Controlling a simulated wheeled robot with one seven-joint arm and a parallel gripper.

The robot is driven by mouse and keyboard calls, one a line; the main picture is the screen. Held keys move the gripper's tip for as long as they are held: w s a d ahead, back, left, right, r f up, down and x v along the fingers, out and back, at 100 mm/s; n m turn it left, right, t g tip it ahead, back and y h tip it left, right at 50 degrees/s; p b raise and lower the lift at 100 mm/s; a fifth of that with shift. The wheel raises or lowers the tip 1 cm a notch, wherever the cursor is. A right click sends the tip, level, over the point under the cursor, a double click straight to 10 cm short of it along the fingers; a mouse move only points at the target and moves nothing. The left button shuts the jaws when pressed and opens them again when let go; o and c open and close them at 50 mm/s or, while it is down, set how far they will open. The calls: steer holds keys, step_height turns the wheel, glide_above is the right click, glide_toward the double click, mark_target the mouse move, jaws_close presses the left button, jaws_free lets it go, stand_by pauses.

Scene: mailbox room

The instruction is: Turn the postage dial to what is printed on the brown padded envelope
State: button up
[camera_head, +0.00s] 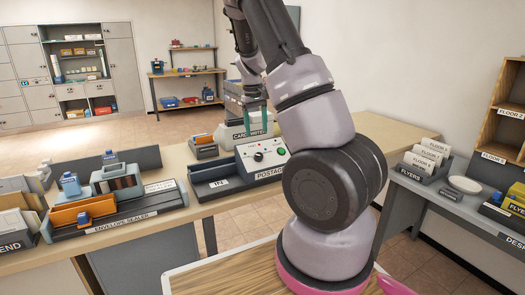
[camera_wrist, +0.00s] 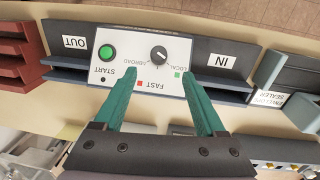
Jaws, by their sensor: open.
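The postage machine (camera_head: 262,155) stands on the long wooden counter, with a white face, a dark dial and a green button. In the wrist view its dial (camera_wrist: 159,55) is a black knob with a pale mark, among the labels LOCAL, ABROAD and FAST. I cannot tell surely which label the mark points to. My gripper (camera_wrist: 160,74) is open, its two teal fingers spread on either side below the dial, with nothing between them. I cannot make out the brown padded envelope.
The green START button (camera_wrist: 107,51) is beside the dial. IN and OUT trays flank the machine. A grey desk (camera_head: 440,205) with flyers is at right.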

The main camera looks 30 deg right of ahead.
mark_target(259, 156)
steer(key=f, duration=0.7)
steer(key=d+f, duration=0.1)
steer(key=f, duration=0.2)
steer(key=shift+f, duration=0.4)
jaws_close()
